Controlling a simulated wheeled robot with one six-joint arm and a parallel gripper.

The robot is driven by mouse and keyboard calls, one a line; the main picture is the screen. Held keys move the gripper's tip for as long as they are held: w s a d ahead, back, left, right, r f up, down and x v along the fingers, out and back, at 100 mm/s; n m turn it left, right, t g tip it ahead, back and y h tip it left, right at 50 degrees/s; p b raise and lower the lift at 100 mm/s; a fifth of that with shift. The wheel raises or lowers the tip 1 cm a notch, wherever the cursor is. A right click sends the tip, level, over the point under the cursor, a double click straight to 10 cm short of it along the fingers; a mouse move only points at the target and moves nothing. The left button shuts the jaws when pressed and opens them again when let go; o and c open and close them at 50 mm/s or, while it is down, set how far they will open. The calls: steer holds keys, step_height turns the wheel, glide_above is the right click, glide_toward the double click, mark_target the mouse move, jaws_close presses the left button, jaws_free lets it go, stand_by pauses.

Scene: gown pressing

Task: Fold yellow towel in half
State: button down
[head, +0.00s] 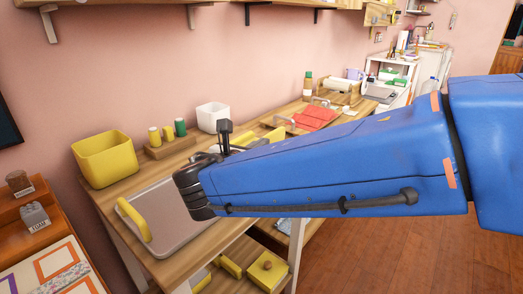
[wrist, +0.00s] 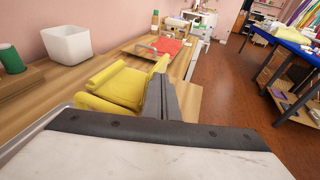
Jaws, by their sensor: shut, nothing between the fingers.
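A yellow, cloth-like piece (wrist: 122,86), which looks like the towel, lies on the wooden counter in the wrist view. Its left and right edges look raised or rolled. My gripper (wrist: 162,88) is shut and empty, in front of its right part and hiding some of it. I cannot tell whether they touch. In the head view, only parts of the yellow piece (head: 243,139) show behind my blue arm, and my fingers are hidden there.
A grey tray (head: 172,222) with a yellow handle lies nearer on the counter. A yellow bin (head: 105,158), spools (head: 167,133) and a white bin (head: 212,116) stand along the wall. Red folded cloth (head: 315,118) lies farther along. Open floor (wrist: 225,90) is to the right.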

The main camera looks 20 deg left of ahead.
steer(key=shift+w+a+r, duration=0.2)
steer(key=shift+w+a, duration=0.05)
steer(key=shift+a, duration=0.3)
steer(key=shift+w+a+r, duration=0.15)
steer(key=shift+w+a, duration=0.05)
steer(key=shift+a, duration=0.3)
steer(key=s+d+r, duration=0.2)
steer(key=d+r, duration=0.3)
steer(key=shift+s+d, duration=0.15)
steer(key=shift+d, duration=0.2)
steer(key=d+f+m+g+h, duration=0.1)
steer(key=d+f+m+g, duration=0.3)
steer(key=d, duration=0.6)
steer(key=d+f+m+g+h, duration=0.1)
steer(key=d+f+m+h, duration=0.1)
steer(key=d+m, duration=0.65)
steer(key=d+f+m+g+h, duration=0.1)
steer(key=d+f+m+g, duration=0.2)
steer(key=d, duration=1)
steer(key=s+d+f+m+g+y, duration=0.1)
steer(key=s+d+f+m+y, duration=0.1)
steer(key=s+d+f+m, duration=0.4)
steer(key=s+d+f+m+g+y, duration=0.2)
steer(key=s+d+f+m, duration=0.3)
steer(key=s+m, duration=0.6)
steer(key=shift+s+d+f+m+y, duration=0.15)
steer(key=shift+d+f+m+y, duration=0.35)
steer(key=shift+m, duration=0.85)
